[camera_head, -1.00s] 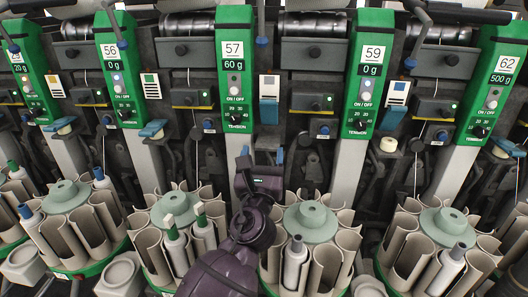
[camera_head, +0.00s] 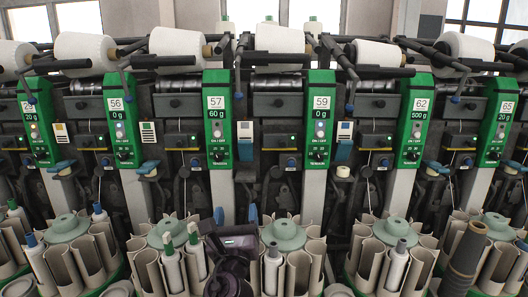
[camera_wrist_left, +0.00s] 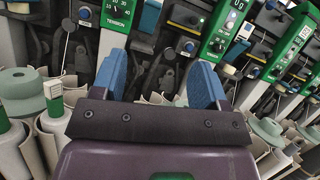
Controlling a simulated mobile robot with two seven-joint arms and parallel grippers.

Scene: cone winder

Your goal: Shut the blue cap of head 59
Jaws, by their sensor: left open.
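Head 59 has a green panel (camera_head: 319,115) reading 0 g, right of the middle in the head view. Beside its lower right edge, under a white label, the blue cap (camera_head: 342,151) stands upright as a flat flap; the wrist view shows it (camera_wrist_left: 238,50) too, right of the panel (camera_wrist_left: 224,36). My left gripper (camera_head: 235,215) is low in the head view, below and left of that cap, clear of it. In the wrist view its two blue fingers (camera_wrist_left: 159,78) are spread with nothing between them. My right gripper is not in view.
Head 57's panel (camera_head: 216,118) has a similar upright blue flap (camera_head: 244,150). Head 56's blue flap (camera_head: 148,166) sits lower and juts outward. Round magazines of tubes (camera_head: 284,235) line the front. White yarn packages (camera_head: 280,42) and dark arms run along the top.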

